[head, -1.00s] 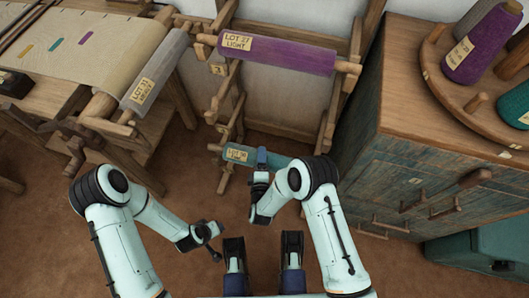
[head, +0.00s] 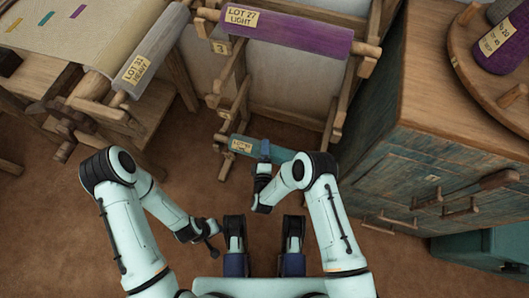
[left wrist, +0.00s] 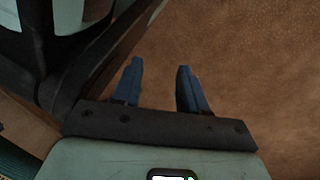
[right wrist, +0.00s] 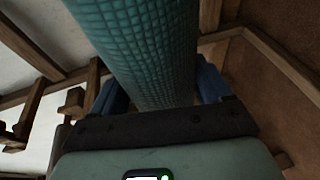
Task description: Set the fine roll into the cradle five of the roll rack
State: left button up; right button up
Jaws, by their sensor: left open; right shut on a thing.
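The teal quilted roll (head: 282,154) has a small yellow label whose print is too small to read. My right gripper (head: 264,157) is shut on it; in the right wrist view the roll (right wrist: 145,45) runs between the blue fingers. The roll lies level at the lower part of the wooden roll rack (head: 229,128). Whether it touches a cradle there is unclear, and the cradle number is not readable. My left gripper (head: 211,240) is low at the left, away from the rack; the left wrist view (left wrist: 160,85) shows its fingers apart and empty above the brown floor.
A purple roll (head: 300,36) labelled LOT 27 LIGHT rests high on the rack. A loom with a grey roll (head: 155,50) labelled LOT 31 stands left. A worn blue-green cabinet (head: 450,150) with a peg board (head: 475,60) stands right, close to my right arm. The floor between is clear.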

jog(key=shift+w+f, duration=0.1)
jog(key=shift+f, duration=0.25)
pick_arm(q)
jog(key=shift+s+f, duration=0.2)
jog(key=shift+s, duration=0.1)
pick_arm(e)
jog(key=shift+r, duration=0.1)
jog(key=o, duration=1.5)
pick_arm(q)
jog(key=w+d+r+t+p, duration=0.1)
jog(key=w+r+t+p, duration=0.1)
jog(key=w+r+p, duration=0.2)
notch_tip(320, 180, up, 3)
jog(key=w, duration=0.3)
jog(key=shift+d+f, duration=0.15)
pick_arm(e)
jog(key=s, duration=0.4)
jog(key=s+r, duration=0.1)
jog(key=s, duration=0.3)
jog(key=s+r, duration=0.1)
jog(key=s, duration=0.3)
jog(key=shift+a, duration=0.2)
